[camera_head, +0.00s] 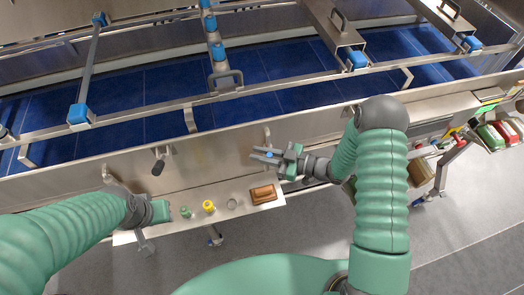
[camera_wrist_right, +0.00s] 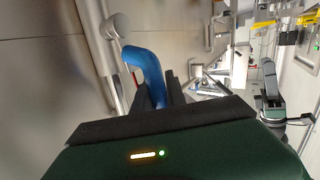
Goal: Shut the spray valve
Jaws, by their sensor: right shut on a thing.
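The spray valve's blue lever (camera_wrist_right: 147,66) shows large and curved in the right wrist view, beside a metal pipe (camera_wrist_right: 104,60) with a rounded end. My right gripper (camera_wrist_right: 160,92) is shut on the lower part of the lever, between its two dark fingers. In the head view my right gripper (camera_head: 266,155) is at the steel front panel of the conveyor, and only a small blue spot of the lever shows between its fingers. My left gripper (camera_head: 165,210) is low at the left, over the left end of the shelf; its fingers are too small to judge.
A narrow steel shelf (camera_head: 240,189) holds a green item, a yellow item (camera_head: 208,206), a ring and a brown block (camera_head: 263,194). A black-handled lever (camera_head: 158,166) sticks out from the panel at left. The blue conveyor belt (camera_head: 150,95) lies behind rails. Packaged goods (camera_head: 490,136) stand at right.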

